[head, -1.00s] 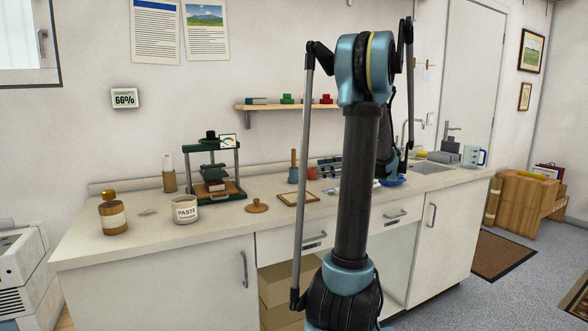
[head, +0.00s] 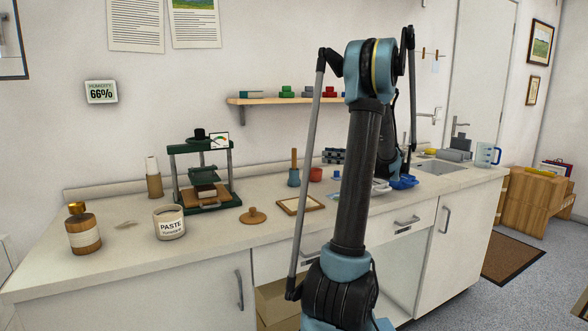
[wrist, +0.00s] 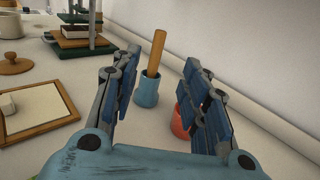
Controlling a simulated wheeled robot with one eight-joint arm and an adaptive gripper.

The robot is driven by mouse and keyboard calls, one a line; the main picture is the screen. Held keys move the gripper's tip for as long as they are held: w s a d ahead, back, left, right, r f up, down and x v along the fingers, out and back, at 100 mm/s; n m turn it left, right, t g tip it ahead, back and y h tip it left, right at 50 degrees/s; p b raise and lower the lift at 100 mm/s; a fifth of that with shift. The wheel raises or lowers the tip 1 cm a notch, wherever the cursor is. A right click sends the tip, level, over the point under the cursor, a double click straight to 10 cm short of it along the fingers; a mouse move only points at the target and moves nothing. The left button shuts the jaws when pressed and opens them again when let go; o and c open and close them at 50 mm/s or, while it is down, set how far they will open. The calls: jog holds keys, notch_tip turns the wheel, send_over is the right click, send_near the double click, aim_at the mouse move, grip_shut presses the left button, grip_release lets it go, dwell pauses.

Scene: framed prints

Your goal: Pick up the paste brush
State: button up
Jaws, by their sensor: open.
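The paste brush appears to be the wooden-handled tool (head: 294,158) standing in a small blue cup (head: 294,178) on the counter; its bristle end is hidden. In the wrist view the wooden handle (wrist: 156,52) rises from the blue cup (wrist: 147,90), leaning slightly right. My gripper (wrist: 163,85) is open and empty, its blue-padded fingers either side of the cup in the picture, with the cup and handle ahead of it. In the head view my arm hides the gripper.
A red cup (wrist: 181,120) stands close by the right finger. A wood-framed tray (wrist: 35,112) lies left. The paste jar (head: 170,222), a green press (head: 203,168) and a round wooden lid (head: 254,216) stand farther left. The wall is close behind.

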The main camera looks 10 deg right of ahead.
send_near(294, 153)
jog(key=w+a, duration=0.4)
jog(key=shift+s+x, duration=0.15)
jog(key=shift+x, duration=1.1)
jog(key=shift+s+x, duration=0.15)
jog(key=shift+x, duration=1.1)
jog(key=shift+a+f, duration=0.1)
jog(key=shift+a, duration=0.05)
grip_shut()
